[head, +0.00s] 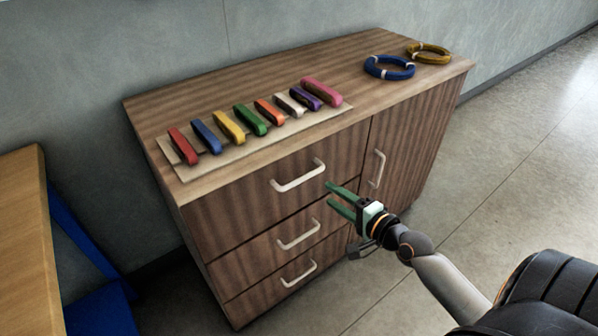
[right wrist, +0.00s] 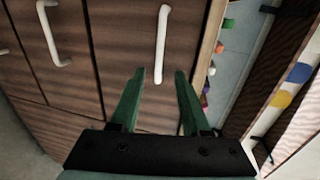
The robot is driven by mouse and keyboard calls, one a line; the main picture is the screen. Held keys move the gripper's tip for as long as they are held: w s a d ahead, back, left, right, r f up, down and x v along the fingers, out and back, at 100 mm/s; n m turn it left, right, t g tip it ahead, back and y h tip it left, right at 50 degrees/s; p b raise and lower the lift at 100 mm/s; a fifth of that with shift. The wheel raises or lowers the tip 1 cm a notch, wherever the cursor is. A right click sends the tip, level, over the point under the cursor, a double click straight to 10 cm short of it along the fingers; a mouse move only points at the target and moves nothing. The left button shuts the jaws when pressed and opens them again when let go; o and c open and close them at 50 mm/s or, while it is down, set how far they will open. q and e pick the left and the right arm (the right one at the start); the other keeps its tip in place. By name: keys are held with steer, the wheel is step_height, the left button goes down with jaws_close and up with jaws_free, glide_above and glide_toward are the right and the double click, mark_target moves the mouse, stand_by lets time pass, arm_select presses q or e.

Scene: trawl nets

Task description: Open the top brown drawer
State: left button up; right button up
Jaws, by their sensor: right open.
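The brown cabinet has a column of drawers on its left. The top brown drawer (head: 240,206) is closed, with a white bar handle (head: 298,176). My right gripper (head: 334,194) is open and empty, with green fingers, in front of the drawer just right of and below that handle. In the right wrist view, the gripper (right wrist: 158,75) points at the cabinet front, and the top handle (right wrist: 161,45) stands ahead, apart from the fingertips and roughly between their lines. My left gripper is not in view.
Two lower drawers have white handles (head: 298,234) and (head: 298,273). A cabinet door (head: 405,160) with a handle is at the right. On top lie several coloured bundles on a board (head: 236,155), and a blue ring (head: 389,67) and a yellow ring (head: 429,53). A wooden table (head: 25,240) stands left.

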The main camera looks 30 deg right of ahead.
mark_target(306, 179)
steer(key=b+x, duration=0.1)
steer(key=x, duration=1.1)
steer(key=shift+a, duration=0.15)
steer(key=shift+c, duration=0.4)
jaws_close()
stand_by(0.7)
